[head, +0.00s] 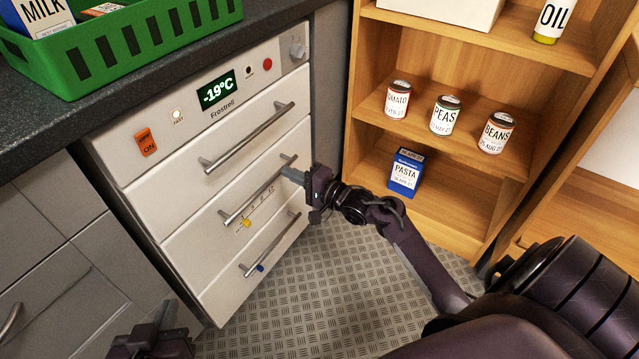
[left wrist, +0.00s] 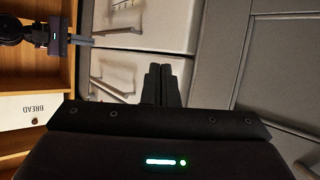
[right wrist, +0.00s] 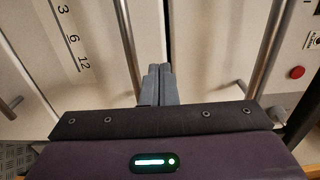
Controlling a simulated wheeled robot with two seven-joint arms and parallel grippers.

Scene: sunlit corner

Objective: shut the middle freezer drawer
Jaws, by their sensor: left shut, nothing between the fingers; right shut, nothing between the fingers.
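The white freezer (head: 225,120) stands under the dark counter with three stacked drawers. The middle freezer drawer (head: 200,232) has a bar handle (head: 250,200) and a numbered scale with a yellow slider. Its front looks about level with the drawers above and below; a small gap I cannot rule out. My right gripper (head: 289,174) is shut and empty, its tips at the right end of that handle; in the right wrist view (right wrist: 160,72) they are beside the bar, contact unclear. My left gripper (head: 166,312) is shut and empty, low near the freezer's lower left corner.
The top drawer (head: 215,185) and bottom drawer (head: 225,295) look shut. A wooden shelf (head: 440,180) with cans and a pasta box (head: 406,172) stands to the right. A green crate (head: 130,45) sits on the counter (head: 40,110). Patterned floor (head: 330,290) is free before the freezer.

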